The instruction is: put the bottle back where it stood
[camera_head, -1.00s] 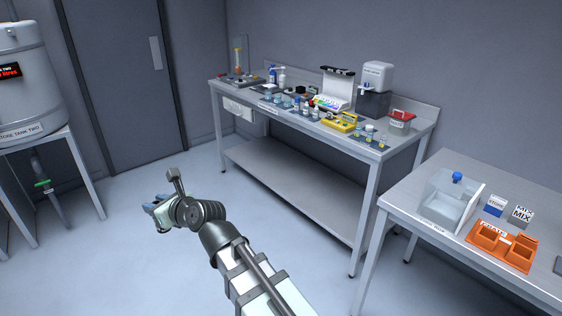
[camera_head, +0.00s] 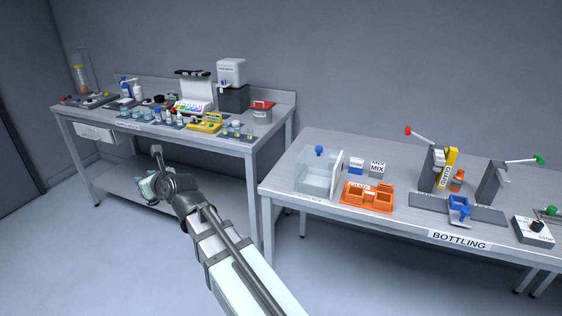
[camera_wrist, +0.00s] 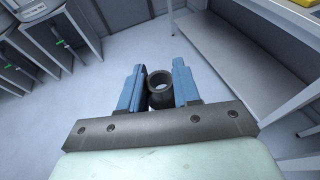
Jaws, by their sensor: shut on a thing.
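My gripper (camera_wrist: 159,90) has its blue fingers shut on a dark grey, round thing with an open mouth, which looks like the bottle (camera_wrist: 160,77). It stands between the fingers with its mouth facing the wrist camera, and its lower part is hidden. In the head view my gripper (camera_head: 148,187) is held over the floor in front of the back-left bench, and the held bottle cannot be made out there. An orange crate (camera_head: 367,197) with compartments sits on the right bench. A small orange-brown bottle (camera_head: 458,178) stands at the bottling station.
The right bench (camera_head: 285,183) also carries a clear bin (camera_head: 318,176), a MIX box (camera_head: 377,168), a blue holder (camera_head: 459,208) and lever stands (camera_head: 494,182). The left bench (camera_head: 88,112) is crowded with lab items. Floor between my arm and the benches is clear.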

